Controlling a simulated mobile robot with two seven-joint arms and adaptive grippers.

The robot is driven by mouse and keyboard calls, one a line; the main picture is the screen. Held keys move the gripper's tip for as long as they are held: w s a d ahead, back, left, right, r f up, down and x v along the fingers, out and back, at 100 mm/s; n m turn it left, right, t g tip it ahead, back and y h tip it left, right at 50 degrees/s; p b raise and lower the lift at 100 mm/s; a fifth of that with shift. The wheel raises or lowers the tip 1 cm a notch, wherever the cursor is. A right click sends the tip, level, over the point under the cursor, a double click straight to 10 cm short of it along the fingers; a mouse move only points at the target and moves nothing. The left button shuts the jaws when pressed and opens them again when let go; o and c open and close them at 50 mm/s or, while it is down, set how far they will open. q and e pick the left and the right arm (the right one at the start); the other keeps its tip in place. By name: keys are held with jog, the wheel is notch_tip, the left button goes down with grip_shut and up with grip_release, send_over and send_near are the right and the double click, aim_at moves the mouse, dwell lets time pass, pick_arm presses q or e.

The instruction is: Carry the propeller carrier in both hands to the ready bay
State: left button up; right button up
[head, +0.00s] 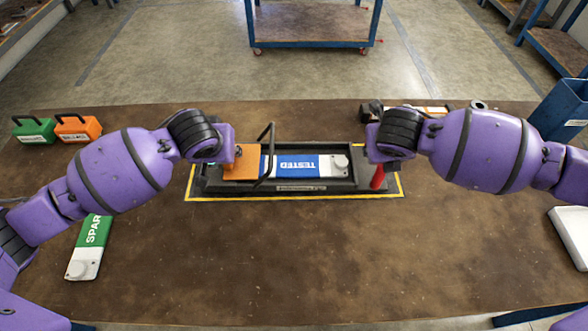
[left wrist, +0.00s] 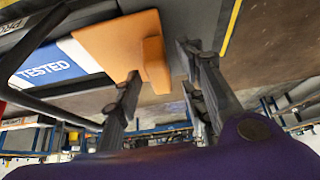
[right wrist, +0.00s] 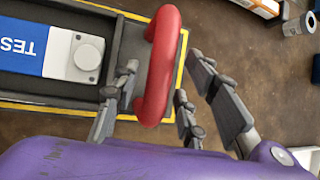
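The propeller carrier (head: 352,184) is a dark tray on the brown table, inside a yellow outline (head: 293,199). It holds a blue and white piece marked TESTED (head: 291,166), with an orange block (head: 241,166) at its left and a red handle (head: 378,176) at its right end. In the left wrist view, my left gripper (left wrist: 160,62) is open, its fingers on either side of the orange block's raised tab. In the right wrist view, my right gripper (right wrist: 163,62) is open, its fingers on either side of the red handle (right wrist: 160,65). I cannot tell which marking is the ready bay.
A green case (head: 34,131) and an orange case (head: 78,128) stand at the left. A green and white SPARE piece (head: 91,246) lies front left. A blue bin (head: 562,108) and a white tray (head: 573,237) are at the right. The front middle is clear.

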dwell(0.4)
jog(key=shift+r, duration=0.1)
pick_arm(q)
jog(key=v, duration=1.2)
pick_arm(e)
jog(key=v, duration=1.1)
jog(key=shift+s+r, duration=0.25)
jog(key=shift+s, duration=0.1)
jog(key=shift+a, duration=0.1)
pick_arm(q)
jog(key=shift+f, duration=0.15)
